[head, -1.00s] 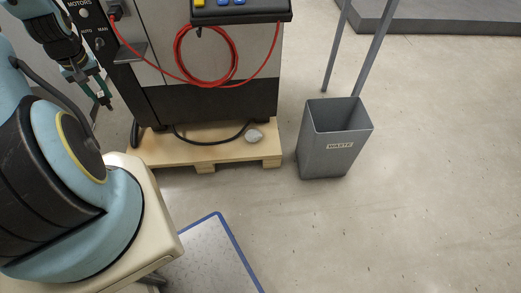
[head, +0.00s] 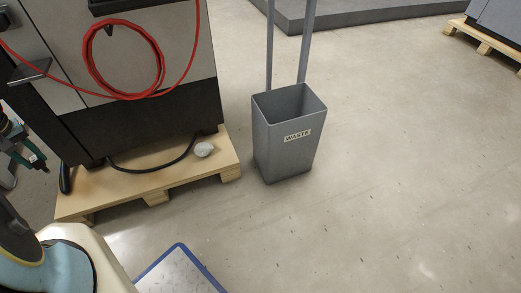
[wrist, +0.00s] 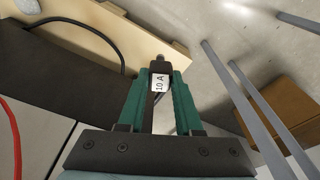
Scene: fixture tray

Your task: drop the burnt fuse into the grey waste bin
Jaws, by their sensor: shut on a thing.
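The grey waste bin (head: 285,155), labelled WASTE, stands upright and open-topped on the floor, near the middle of the head view. My gripper (head: 38,162) is at the left edge of that view, well to the left of the bin and beside the dark cabinet. In the wrist view my gripper (wrist: 160,82) has its green fingers shut on the fuse (wrist: 159,83). The fuse has a white 10 A label and a dark end pointing away from the palm. I cannot make out the fuse in the head view. The bin's inside bottom is hidden.
A cabinet with a coiled red cable (head: 125,58) stands on a wooden pallet (head: 150,190) left of the bin. A pale lump (head: 204,149) lies on the pallet. Grey posts (head: 305,45) rise behind the bin. A blue-edged mat (head: 180,270) lies in front. Floor to the right is clear.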

